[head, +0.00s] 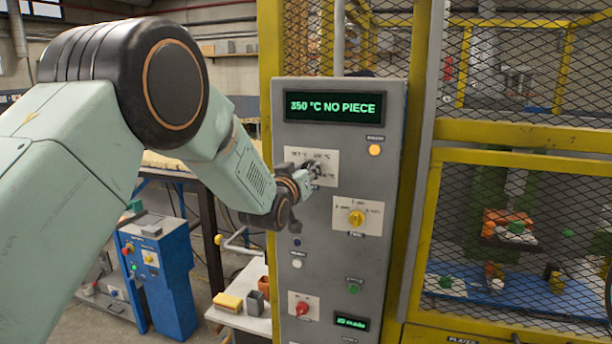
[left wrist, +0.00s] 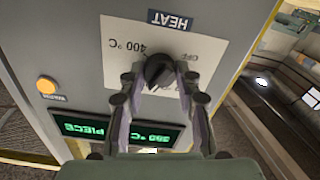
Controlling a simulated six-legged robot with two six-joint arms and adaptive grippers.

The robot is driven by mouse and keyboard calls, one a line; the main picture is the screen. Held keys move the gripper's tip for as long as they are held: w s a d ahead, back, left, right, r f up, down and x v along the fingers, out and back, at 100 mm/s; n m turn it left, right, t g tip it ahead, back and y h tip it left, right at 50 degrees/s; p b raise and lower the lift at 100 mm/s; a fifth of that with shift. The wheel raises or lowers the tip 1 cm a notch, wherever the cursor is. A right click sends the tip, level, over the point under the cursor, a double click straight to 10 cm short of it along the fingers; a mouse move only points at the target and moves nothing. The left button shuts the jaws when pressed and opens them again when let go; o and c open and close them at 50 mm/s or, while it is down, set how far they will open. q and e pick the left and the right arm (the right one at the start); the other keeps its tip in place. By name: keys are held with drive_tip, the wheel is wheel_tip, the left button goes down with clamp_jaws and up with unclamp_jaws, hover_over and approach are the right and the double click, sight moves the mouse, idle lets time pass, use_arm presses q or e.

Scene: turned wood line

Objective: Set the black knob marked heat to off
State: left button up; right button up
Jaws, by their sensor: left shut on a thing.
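The plate is marked 400 °C on one side and OFF on the other. My left gripper (left wrist: 161,83) is shut on the knob, a finger on each side. The knob's ridge looks slanted, but I cannot tell which mark it points at. In the head view my left gripper (head: 312,170) covers most of the knob and part of its plate. My right gripper is out of view.
The grey panel (head: 335,250) has a display (head: 334,107) reading 350 °C NO PIECE, a yellow knob (head: 356,218) below right of the heat plate, an amber light (head: 375,150), a green button (head: 353,288) and a red knob (head: 302,308). A yellow mesh cage (head: 530,132) stands right.

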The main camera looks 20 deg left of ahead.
use_arm(q)
drive_tip(key=shift+n+b, duration=2.55)
drive_tip(key=shift+n, duration=12.05)
drive_tip(key=o, duration=1.2)
drive_tip(key=shift+c, duration=0.2)
